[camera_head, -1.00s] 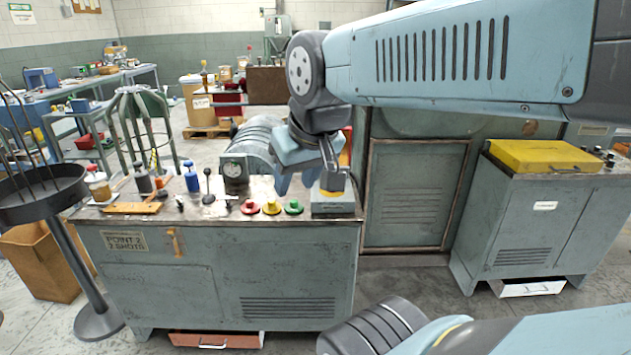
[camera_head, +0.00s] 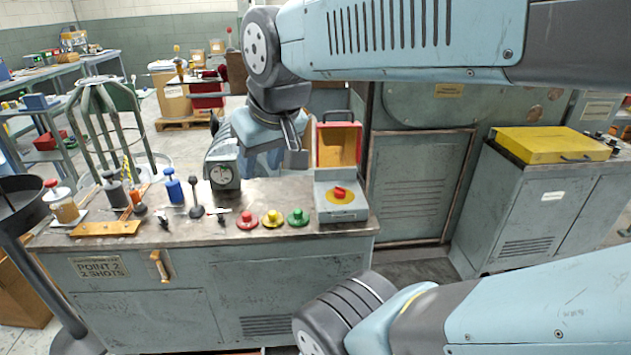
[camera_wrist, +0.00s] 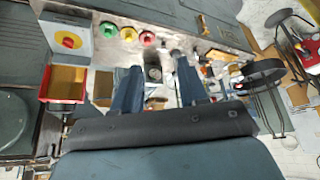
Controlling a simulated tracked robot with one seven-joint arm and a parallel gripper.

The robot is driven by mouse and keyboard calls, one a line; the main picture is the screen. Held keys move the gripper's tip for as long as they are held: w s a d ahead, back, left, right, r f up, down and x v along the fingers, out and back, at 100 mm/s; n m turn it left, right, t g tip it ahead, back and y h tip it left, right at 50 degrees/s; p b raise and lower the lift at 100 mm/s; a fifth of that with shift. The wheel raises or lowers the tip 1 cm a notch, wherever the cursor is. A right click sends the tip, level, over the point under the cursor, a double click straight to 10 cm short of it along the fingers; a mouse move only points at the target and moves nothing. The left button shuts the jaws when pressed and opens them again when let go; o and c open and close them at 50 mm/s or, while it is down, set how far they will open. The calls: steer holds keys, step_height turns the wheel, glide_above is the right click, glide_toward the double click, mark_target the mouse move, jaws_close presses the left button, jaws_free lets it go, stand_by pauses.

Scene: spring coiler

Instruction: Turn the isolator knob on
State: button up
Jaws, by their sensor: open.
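The isolator knob (camera_head: 341,192) is red, on a yellow round plate on top of a grey box (camera_head: 341,211) at the right end of the bench. In the wrist view the red knob (camera_wrist: 69,41) shows at the upper left, on its yellow disc. My gripper (camera_head: 288,150) hangs behind the bench, back and left of the knob, apart from it and above the bench level. In the wrist view its two fingers (camera_wrist: 158,95) are spread with nothing held between them. The head view hides part of the gripper behind the wrist.
Red (camera_head: 247,220), yellow (camera_head: 272,218) and green (camera_head: 298,217) push buttons stand left of the isolator box. A gauge (camera_head: 224,175) stands further left, with levers beside it. An open red and yellow box (camera_head: 338,145) is behind the isolator. A yellow case (camera_head: 556,145) sits on the right cabinet.

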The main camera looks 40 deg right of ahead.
steer(key=o, duration=0.3)
steer(key=shift+w+d+r, duration=0.1)
steer(key=shift+w+d, duration=0.05)
steer(key=shift+w, duration=0.15)
steer(key=shift+o, duration=0.8)
steer(key=w+d+n+g+h, duration=0.1)
steer(key=w+d+g, duration=0.1)
steer(key=w+d, duration=0.4)
steer(key=shift+w+f+n+h, duration=0.4)
steer(key=shift+w, duration=0.75)
steer(key=n+g+y, duration=0.2)
steer(key=n+g, duration=0.2)
steer(key=n, duration=0.1)
glide_above(341, 188)
step_height(341, 188, down, 15)
step_height(341, 188, down, 14)
steer(key=shift+w+r, duration=0.15)
steer(key=shift+r, duration=0.1)
steer(key=shift+c, duration=0.3)
